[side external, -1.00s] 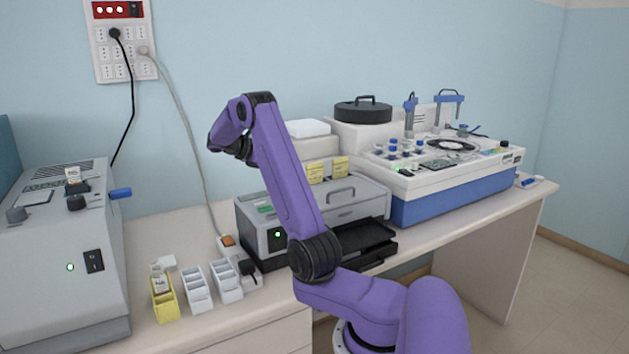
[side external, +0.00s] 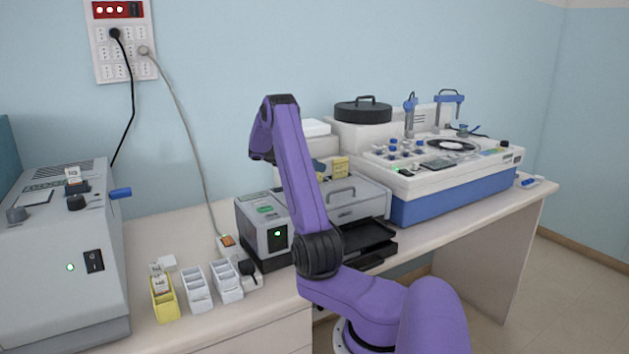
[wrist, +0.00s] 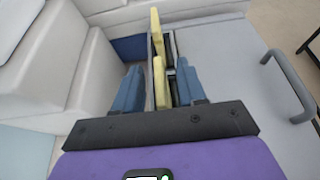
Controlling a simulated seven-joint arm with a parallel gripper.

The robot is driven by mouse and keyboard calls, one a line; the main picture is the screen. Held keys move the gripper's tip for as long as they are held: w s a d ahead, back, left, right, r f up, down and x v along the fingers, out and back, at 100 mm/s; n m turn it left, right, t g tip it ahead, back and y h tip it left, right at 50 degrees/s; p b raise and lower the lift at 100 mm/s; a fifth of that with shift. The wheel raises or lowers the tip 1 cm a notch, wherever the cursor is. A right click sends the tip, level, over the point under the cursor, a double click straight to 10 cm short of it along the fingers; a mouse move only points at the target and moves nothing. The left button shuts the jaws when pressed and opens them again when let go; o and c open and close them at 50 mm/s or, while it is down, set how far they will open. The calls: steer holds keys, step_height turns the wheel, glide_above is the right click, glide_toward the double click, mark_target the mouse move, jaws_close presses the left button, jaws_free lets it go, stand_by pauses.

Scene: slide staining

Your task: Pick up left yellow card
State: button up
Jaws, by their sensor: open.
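In the wrist view, two thin yellow cards stand edge-on in a dark slotted holder (wrist: 171,45). The nearer yellow card (wrist: 160,85) stands between the two blue fingers of my gripper (wrist: 159,66), which is open with a finger on each side. I cannot tell whether either finger touches it. The farther yellow card (wrist: 156,32) stands beyond the fingertips. In the side view only the right yellow card (side external: 340,167) shows, above the grey machine (side external: 360,200).
A handle (wrist: 290,85) sticks up from the machine's top, right of the gripper. White equipment (wrist: 45,55) stands close on the left. A white-and-blue analyser (side external: 450,190) is right of the machine. Small slide racks (side external: 197,288) stand at the bench's front left.

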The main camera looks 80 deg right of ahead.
steer(key=shift+s+d+f, duration=0.15)
steer(key=shift+c, duration=0.3)
jaws_close()
